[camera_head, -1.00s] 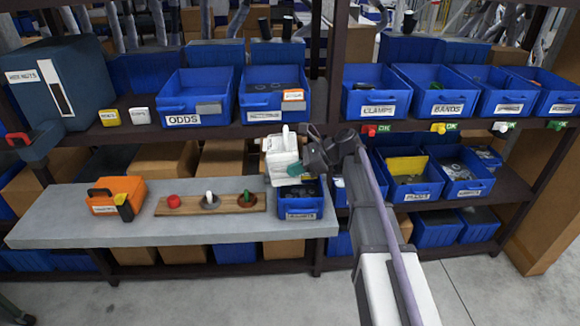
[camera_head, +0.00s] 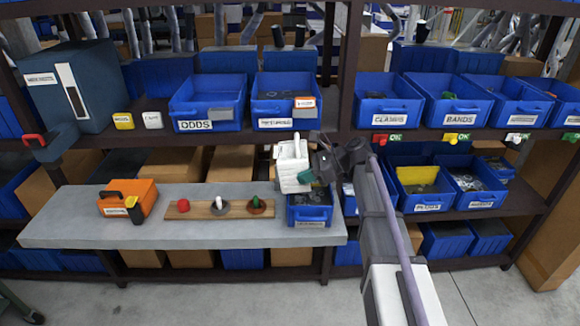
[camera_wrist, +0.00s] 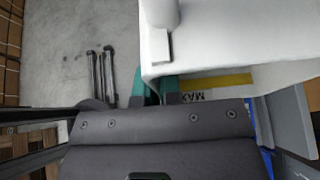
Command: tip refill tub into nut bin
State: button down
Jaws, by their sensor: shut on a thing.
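A white refill tub (camera_head: 291,171) is held above a blue bin (camera_head: 309,222) at the right end of the grey bench. The tub looks slightly tilted, and its contents cannot be made out. My gripper (camera_head: 306,176) comes from the right, with teal fingertips shut on the tub's right side. In the wrist view the tub's white wall (camera_wrist: 240,40) fills the upper right, with a yellow band and "MAX" lettering, and the teal fingertips (camera_wrist: 155,90) meet its edge. The bin's label is too small to read and its inside is dark, partly hidden by the tub.
A wooden board (camera_head: 220,210) with red, white and green knobs lies left of the bin. An orange box (camera_head: 128,197) stands farther left. Blue bins, including ODDS (camera_head: 207,112), line the shelf close above; more stand at lower right (camera_head: 425,190).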

aim_at(303, 160)
notch_tip(303, 160, up, 3)
jog(key=h+p, duration=0.2)
jog(key=p, duration=0.3)
jog(key=shift+p, duration=0.4)
jog(key=h+p, duration=0.1)
jog(key=p, duration=0.1)
jog(key=r+h+p, duration=0.1)
jog(key=h+p, duration=0.1)
jog(key=shift+a+r+g, duration=0.1)
jog(key=shift+r+g, duration=0.05)
jog(key=shift+g, duration=0.15)
notch_tip(303, 160, up, 2)
jog(key=h+p, duration=0.4)
jog(key=shift+p, duration=0.3)
jog(key=h, duration=0.2)
jog(key=r+h+p, duration=0.1)
jog(key=h, duration=0.2)
jog(key=shift+a+g, duration=0.15)
jog(key=shift+g, duration=0.25)
jog(key=shift+r+h, duration=0.25)
jog(key=shift+h, duration=0.55)
jog(key=shift+d+r+h, duration=0.1)
jog(key=shift+d+h, duration=0.1)
jog(key=shift+h, duration=0.4)
jog(key=shift+d, duration=0.1)
